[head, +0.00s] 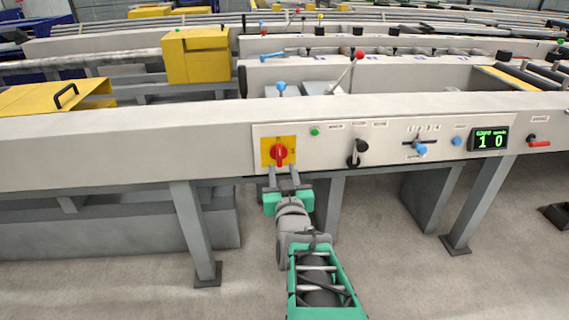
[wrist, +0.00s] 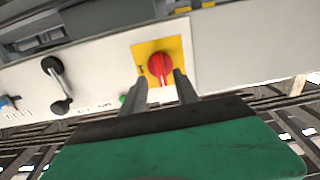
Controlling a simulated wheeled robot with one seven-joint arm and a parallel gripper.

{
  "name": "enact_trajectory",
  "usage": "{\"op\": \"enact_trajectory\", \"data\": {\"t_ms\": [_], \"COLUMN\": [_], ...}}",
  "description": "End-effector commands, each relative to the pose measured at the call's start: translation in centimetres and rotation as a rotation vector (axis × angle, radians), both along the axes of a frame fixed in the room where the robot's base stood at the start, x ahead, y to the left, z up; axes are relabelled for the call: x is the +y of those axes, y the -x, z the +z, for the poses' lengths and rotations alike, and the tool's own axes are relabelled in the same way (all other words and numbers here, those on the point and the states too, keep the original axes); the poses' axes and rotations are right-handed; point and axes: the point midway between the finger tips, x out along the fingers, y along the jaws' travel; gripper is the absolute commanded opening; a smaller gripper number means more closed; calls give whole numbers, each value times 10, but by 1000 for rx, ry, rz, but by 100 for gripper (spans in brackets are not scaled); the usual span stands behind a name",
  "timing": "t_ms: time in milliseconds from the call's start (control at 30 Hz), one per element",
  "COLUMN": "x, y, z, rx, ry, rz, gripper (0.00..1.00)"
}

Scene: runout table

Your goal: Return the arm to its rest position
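My arm reaches forward to the front panel (head: 330,150) of the runout table. My gripper (head: 283,168) is just in front of a red rotary knob (head: 278,153) on a yellow plate. In the wrist view, the two fingers of my gripper (wrist: 161,84) stand apart, one on each side of the lower part of the red knob (wrist: 160,64). The fingers look open with a gap to the knob; whether either touches it I cannot tell.
Right of the knob are a green button (head: 315,132), a black lever (head: 357,152), a blue-knobbed slider (head: 421,149) and a display (head: 488,140) reading 10. A red-balled lever (head: 359,56) rises behind the panel. Table legs (head: 195,230) stand on both sides of my arm.

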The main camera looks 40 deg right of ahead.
Motion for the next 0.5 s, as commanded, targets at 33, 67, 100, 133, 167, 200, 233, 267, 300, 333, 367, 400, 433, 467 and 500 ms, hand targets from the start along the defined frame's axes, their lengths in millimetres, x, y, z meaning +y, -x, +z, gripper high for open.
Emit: {"op": "enact_trajectory", "data": {"t_ms": [33,67,100,133,167,200,233,267,300,333,367,400,433,467,500], "x": [4,6,7,7,8,7,7,7,7,7,7,6,6,6,6], "y": [3,5,8,9,10,11,11,11,11,12,12,12,12,12,11], "z": [4,3,2,2,1,1,0,0,0,0,0,0,0,0,0], "rx": [-1,0,0,0,1,1,1,1,0,0,1,1,1,1,1], "ry": [1,0,1,0,0,0,0,0,-1,-1,0,0,0,0,0], "rz": [-1,-4,-7,-9,-11,-12,-13,-13,-15,-15,-15,-16,-16,-15,-15], "gripper": [36,36,36,36,36,36,36,36,36,36,36,36,36,36,36]}}
